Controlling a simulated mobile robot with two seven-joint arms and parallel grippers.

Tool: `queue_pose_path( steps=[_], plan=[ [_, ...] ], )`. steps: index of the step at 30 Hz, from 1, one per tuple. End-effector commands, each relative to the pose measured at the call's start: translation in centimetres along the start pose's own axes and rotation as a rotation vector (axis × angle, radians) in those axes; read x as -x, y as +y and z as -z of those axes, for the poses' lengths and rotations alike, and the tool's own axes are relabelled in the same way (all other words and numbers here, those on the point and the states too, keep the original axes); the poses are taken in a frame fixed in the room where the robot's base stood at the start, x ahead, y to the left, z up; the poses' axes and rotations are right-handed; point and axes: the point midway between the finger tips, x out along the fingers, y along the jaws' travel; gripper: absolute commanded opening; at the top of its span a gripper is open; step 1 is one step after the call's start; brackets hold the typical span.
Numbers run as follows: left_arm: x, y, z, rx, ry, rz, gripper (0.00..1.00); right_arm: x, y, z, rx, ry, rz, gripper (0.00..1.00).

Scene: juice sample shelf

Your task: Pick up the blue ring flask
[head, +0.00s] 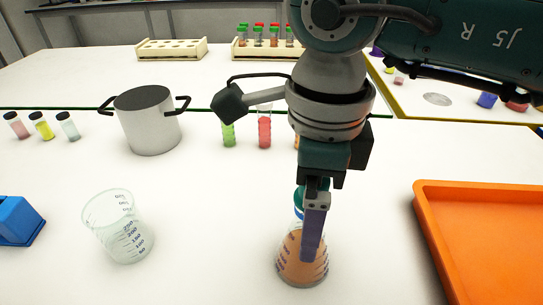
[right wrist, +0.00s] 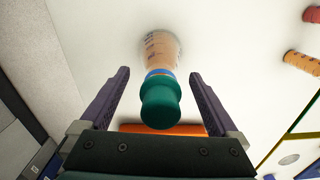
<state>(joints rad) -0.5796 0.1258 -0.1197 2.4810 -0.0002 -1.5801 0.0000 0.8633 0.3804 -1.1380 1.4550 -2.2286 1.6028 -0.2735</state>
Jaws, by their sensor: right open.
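The blue ring flask (head: 290,268) stands upright on the white table at the lower middle of the head view. It is a conical glass flask with orange-brown liquid, a blue ring on its neck and a green stopper; the upper part is partly hidden behind my gripper. My right gripper (head: 313,235) points down at it. In the right wrist view, the open jaws (right wrist: 159,75) have one dark purple finger on each side of the flask (right wrist: 161,48), at its ring and stopper, with gaps on both sides. My left gripper is not in view.
An orange tray (head: 430,189) lies at right. A glass beaker (head: 118,228) and a blue item (head: 17,222) stand at left. Behind are a metal pot (head: 150,128), small vials (head: 42,126), and green (head: 228,135) and red (head: 264,134) tubes. Bare table separates beaker and flask.

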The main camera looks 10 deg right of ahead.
Motion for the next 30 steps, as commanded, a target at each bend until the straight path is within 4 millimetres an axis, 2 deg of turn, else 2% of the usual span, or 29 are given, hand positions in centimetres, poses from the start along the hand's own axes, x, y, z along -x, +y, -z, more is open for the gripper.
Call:
queue_pose_path(
  steps=[4,11,30],
  plan=[
    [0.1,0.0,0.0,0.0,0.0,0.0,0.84,-1.6,0.1,-0.1,0.001,-0.002,-0.001,0.96],
    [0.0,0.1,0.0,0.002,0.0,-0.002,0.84,-1.7,0.0,-0.1,0.001,-0.003,0.001,0.96],
    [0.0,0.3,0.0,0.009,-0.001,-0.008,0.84,-1.7,0.0,-0.1,0.001,-0.003,0.0,0.25]
  ],
)
